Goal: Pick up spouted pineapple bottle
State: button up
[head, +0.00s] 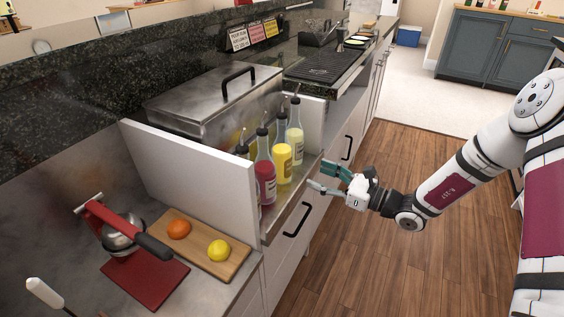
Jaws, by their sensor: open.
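Several spouted bottles stand upright in a steel-edged well between white panels. One holds bright yellow liquid (283,162), with a red bottle (265,178) at its front left and a pale yellow bottle (295,140) behind it. Another dark-spouted bottle (242,150) is mostly hidden by the panel. The labels are too small to read, so I cannot tell for sure which is pineapple; the bright yellow one looks likeliest. My gripper (316,176) is open and empty, to the right of the bottles and apart from them, its teal fingers pointing left toward the well.
The white panel (180,175) screens the bottles on the left. A lidded steel bin (215,100) stands behind them. A cutting board (222,262) with an orange and a lemon, and a red-handled press (120,235), lie at the front left. The wooden floor on the right is clear.

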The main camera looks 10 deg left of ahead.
aim_at(290, 151)
jog(key=b+x, duration=0.1)
jog(key=x, duration=0.6)
jog(key=shift+w+a, duration=0.2)
jog(key=shift+a, duration=0.1)
jog(key=shift+b+x, duration=1.15)
jog(key=shift+x, duration=1.55)
jog(key=shift+w+r, duration=0.1)
jog(key=shift+w, duration=0.05)
jog(key=c, duration=1.3)
grip_shut()
jog(key=shift+r, duration=0.15)
jog(key=shift+r, duration=0.2)
notch_tip(290, 151, up, 3)
jog(key=shift+d+r+p, duration=0.1)
jog(key=shift+r+p, duration=0.05)
jog(key=shift+p, duration=0.8)
jog(key=s+d+r+p, duration=0.1)
jog(key=d+p, duration=0.2)
jog(key=d, duration=1.3)
jog(key=shift+s, duration=0.2)
